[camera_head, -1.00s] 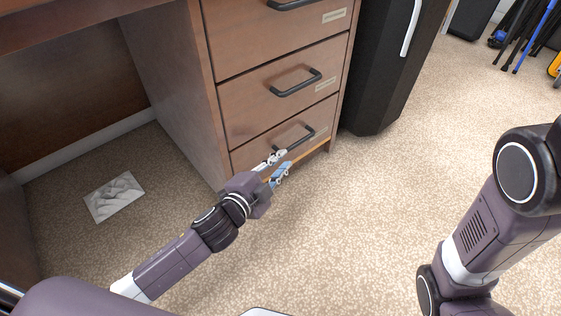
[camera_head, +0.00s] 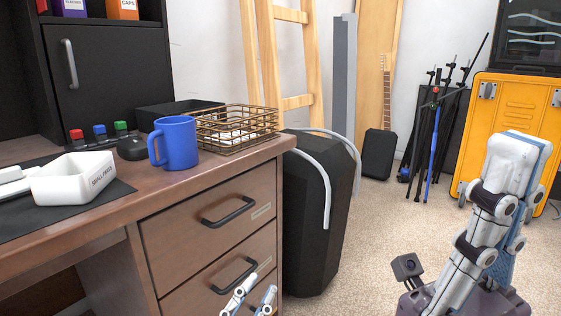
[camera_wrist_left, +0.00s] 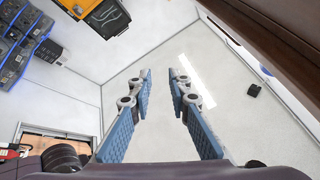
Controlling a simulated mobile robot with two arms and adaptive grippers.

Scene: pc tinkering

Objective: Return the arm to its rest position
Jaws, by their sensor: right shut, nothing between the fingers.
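My left gripper (camera_head: 250,292) shows at the bottom edge of the head view, in front of the wooden drawers; only its fingers are in frame. In the left wrist view the left gripper (camera_wrist_left: 162,76) has its two blue-padded fingers apart with nothing between them. My right gripper (camera_head: 518,150) is raised at the right of the head view, fingers pointing up, shut and empty, in front of the yellow cabinet. Most of both arms is out of frame.
The wooden desk (camera_head: 200,187) holds a blue mug (camera_head: 176,143), a wire basket (camera_head: 235,130) and a white parts bin (camera_head: 73,178). A black case (camera_head: 312,215) stands beside the drawers. Tripods (camera_head: 432,140) and a yellow cabinet (camera_head: 505,105) are behind. Carpet (camera_head: 375,235) between is clear.

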